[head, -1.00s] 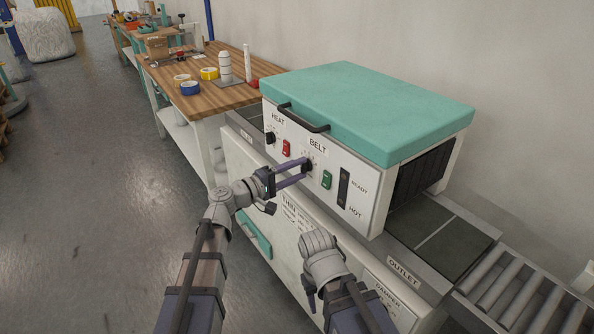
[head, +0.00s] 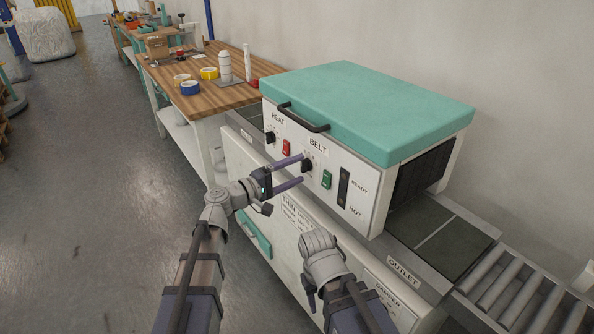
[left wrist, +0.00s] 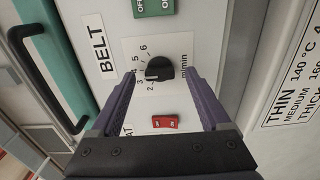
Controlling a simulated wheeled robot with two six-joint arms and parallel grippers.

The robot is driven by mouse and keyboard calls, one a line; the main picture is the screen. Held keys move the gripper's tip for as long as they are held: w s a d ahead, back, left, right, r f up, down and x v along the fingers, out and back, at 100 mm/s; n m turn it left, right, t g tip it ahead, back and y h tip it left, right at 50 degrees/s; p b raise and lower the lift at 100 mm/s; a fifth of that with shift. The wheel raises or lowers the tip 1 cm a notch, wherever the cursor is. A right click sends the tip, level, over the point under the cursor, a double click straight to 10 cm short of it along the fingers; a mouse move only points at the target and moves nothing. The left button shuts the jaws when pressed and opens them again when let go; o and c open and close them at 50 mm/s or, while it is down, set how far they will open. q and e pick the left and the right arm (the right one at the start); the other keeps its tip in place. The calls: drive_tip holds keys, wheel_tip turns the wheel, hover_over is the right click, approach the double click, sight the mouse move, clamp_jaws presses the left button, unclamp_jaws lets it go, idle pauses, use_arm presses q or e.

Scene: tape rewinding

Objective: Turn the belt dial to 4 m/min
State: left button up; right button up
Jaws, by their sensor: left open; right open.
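The black belt dial (head: 307,166) is on the white front panel of the teal-topped machine, under the BELT label. My left gripper (head: 301,169) is open in front of it, its two purple fingers one above the other. In the left wrist view, the dial (left wrist: 160,68) lies between the lines of the open fingertips (left wrist: 158,76), with a gap on both sides. The numbers 2 to 6 run around one side of the dial. I cannot clearly tell which number its pointer marks. My right arm shows low in the head view, but its gripper fingers are hidden.
The heat dial (head: 270,138) and a red switch (head: 286,147) are left of the belt dial. A green switch (head: 326,180) is close on its right. A black handle (head: 303,118) juts out above. A wooden bench (head: 205,96) with tape rolls stands behind.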

use_arm(q)
drive_tip(key=v, duration=0.7)
drive_tip(key=shift+d+f, duration=0.1)
drive_tip(key=shift+d, duration=0.05)
drive_tip(key=s+d+f+m+g+y, duration=0.1)
drive_tip(key=s+f+m+g+y, duration=0.5)
drive_tip(key=f, duration=0.7)
drive_tip(key=s+a+f+m+g+y, duration=0.1)
drive_tip(key=s+a+f+g+y, duration=0.3)
drive_tip(key=s+a+f+y, duration=0.5)
drive_tip(key=s+d+r+m+p, duration=0.1)
drive_tip(key=s+d+r+p, duration=0.1)
drive_tip(key=r+p, duration=0.5)
drive_tip(key=s+d+r+m+p, duration=0.1)
drive_tip(key=s+d+r+p, duration=0.1)
drive_tip(key=r+p, duration=0.5)
drive_tip(key=s+d+r+m+p, duration=0.2)
drive_tip(key=d+r+p, duration=0.2)
drive_tip(key=r+p, duration=0.4)
drive_tip(key=shift+s+d+r+g+y, duration=0.15)
drive_tip(key=shift+s+d+g+y, duration=0.15)
drive_tip(key=shift+d+g+y, duration=0.1)
